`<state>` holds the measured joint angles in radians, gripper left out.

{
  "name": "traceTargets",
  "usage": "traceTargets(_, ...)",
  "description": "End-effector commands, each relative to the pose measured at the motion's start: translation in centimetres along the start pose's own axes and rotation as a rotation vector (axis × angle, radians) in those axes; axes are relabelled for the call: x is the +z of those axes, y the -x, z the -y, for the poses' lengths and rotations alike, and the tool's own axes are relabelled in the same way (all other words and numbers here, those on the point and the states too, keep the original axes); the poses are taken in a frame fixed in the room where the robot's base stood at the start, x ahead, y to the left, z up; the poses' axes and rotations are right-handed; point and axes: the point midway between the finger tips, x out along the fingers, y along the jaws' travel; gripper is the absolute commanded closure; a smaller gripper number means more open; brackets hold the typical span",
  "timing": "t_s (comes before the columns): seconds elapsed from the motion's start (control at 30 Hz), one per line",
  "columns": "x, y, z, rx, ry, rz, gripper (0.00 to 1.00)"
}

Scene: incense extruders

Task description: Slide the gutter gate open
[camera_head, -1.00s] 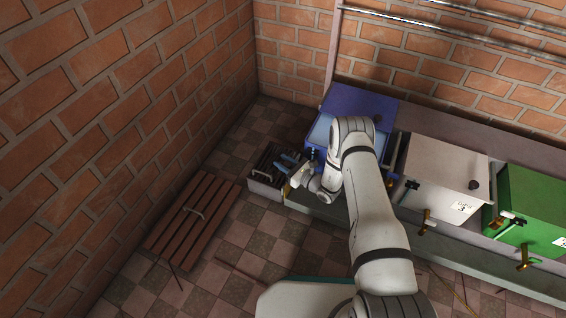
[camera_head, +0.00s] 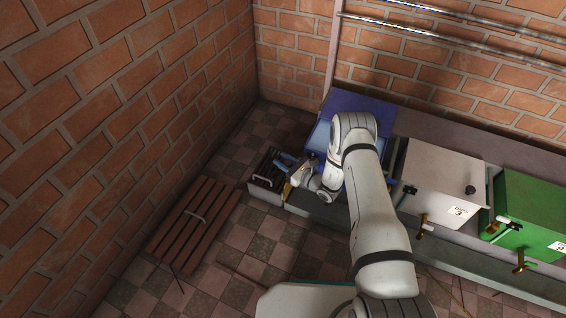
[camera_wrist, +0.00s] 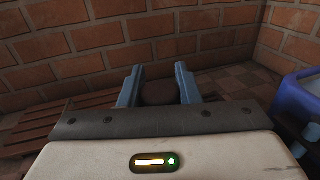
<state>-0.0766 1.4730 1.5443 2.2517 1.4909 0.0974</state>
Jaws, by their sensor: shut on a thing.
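My gripper (camera_head: 286,163) is at the left end of the long grey gutter (camera_head: 312,209), in front of the blue box. In the wrist view its two blue fingers (camera_wrist: 158,88) stand apart with a dark brown rounded thing (camera_wrist: 158,94) between them, and they are shut on it. I cannot tell whether this is the gutter gate's handle. A narrow yellow piece (camera_head: 287,190) shows at the gutter's left end, below the gripper; it may be part of the gate. My wrist hides much of that end.
A small dark grated box (camera_head: 264,180) adjoins the gutter's left end. A brown slatted grate (camera_head: 190,232) with a handle lies on the floor at left. A blue box (camera_head: 352,103), a white box (camera_head: 440,180) and a green box (camera_head: 535,210) stand along the gutter. Brick walls enclose the corner.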

Motion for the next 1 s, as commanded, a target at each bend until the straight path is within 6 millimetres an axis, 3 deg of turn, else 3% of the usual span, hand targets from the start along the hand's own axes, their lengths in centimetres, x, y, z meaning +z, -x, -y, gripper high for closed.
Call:
traceTargets(0.1, 0.0, 0.0, 0.2, -0.004, 0.002, 0.004, 1.00)
traceTargets(0.13, 0.0, 0.0, 0.2, -0.004, 0.003, 0.004, 0.69)
traceTargets(0.37, 0.0, 0.0, 0.1, -0.003, 0.002, 0.002, 0.50)
traceTargets(0.67, 0.0, 0.3, 0.1, -0.003, 0.001, 0.001, 0.48)
traceTargets(1.0, 0.2, 5.5, 0.2, -0.005, -0.002, 0.001, 0.48)
